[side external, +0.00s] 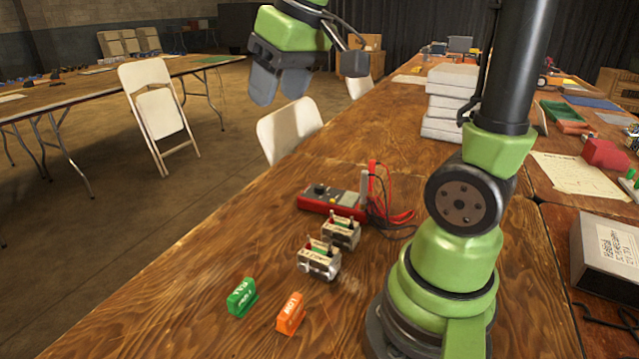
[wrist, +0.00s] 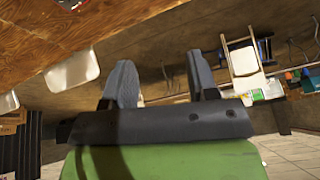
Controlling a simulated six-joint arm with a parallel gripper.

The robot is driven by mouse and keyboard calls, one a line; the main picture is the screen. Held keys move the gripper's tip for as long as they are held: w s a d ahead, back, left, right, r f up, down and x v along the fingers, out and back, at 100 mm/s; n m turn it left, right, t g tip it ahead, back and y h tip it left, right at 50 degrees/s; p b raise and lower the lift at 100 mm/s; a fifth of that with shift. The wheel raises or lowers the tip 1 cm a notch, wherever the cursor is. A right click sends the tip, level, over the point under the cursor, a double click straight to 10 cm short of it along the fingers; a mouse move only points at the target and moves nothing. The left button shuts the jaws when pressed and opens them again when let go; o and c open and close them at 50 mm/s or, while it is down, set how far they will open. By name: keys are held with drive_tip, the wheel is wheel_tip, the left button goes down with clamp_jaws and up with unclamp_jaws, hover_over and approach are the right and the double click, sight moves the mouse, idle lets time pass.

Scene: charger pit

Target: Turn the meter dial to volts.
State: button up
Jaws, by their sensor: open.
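The red meter (side external: 332,203) lies on the wooden table, with a dark round dial (side external: 320,190) on its top face. The dial's pointer setting is too small to read. Red and black leads and probes (side external: 374,190) are at the meter's right end. My gripper (side external: 280,88) is raised high above the table, up and left of the meter, apart from everything. In the wrist view its two grey fingers (wrist: 160,85) are apart with nothing between them. The wrist view faces the floor and chairs; a small red part at its top edge (wrist: 75,3) may be the meter.
Two battery holders (side external: 330,248) stand in front of the meter. A green block (side external: 242,297) and an orange block (side external: 290,314) are near the front. White stacked boxes (side external: 450,100) stand farther back. The table (side external: 225,230) is clear left of the meter.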

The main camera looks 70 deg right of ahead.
drive_tip(key=w+d+f+g, duration=0.1)
drive_tip(key=w+d+f, duration=0.25)
drive_tip(key=d, duration=0.35)
drive_tip(key=n+g, duration=0.3)
drive_tip(key=g, duration=0.1)
hover_over(319, 186)
wheel_tip(319, 186, down, 15)
wheel_tip(319, 186, down, 10)
drive_tip(key=shift+s+r, duration=0.1)
drive_tip(key=shift+r, duration=0.1)
drive_tip(key=c, duration=0.9)
